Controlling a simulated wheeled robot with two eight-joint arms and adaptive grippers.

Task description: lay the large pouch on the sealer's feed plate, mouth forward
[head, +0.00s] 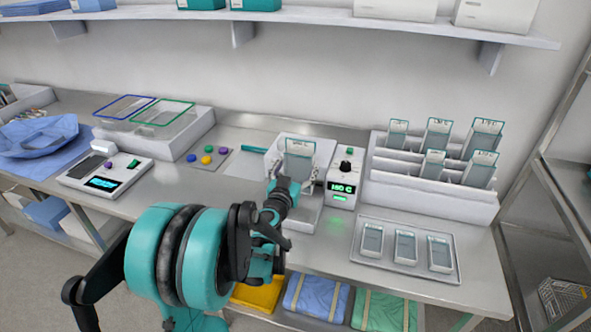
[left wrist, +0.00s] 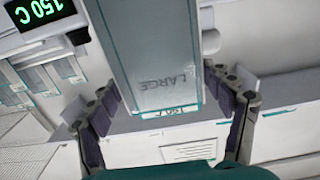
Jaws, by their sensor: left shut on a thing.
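The large pouch (head: 299,165) is a clear and grey sleeve held upright at the sealer. In the left wrist view the pouch (left wrist: 155,50) shows the word LARGE and a strip reading 150 C near its gripped end. The sealer (head: 342,184) is white with a green 150 C display, also in the wrist view (left wrist: 35,15). Its feed plate is partly hidden by my arm and the pouch. My right gripper is out of view.
Right of the sealer stands a white rack (head: 430,200) with several pouches. In front of it lies a metal tray (head: 405,268) with three packs. Left are a coloured-button panel (head: 207,158), framed bins (head: 160,128) and a scale-like device (head: 105,172).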

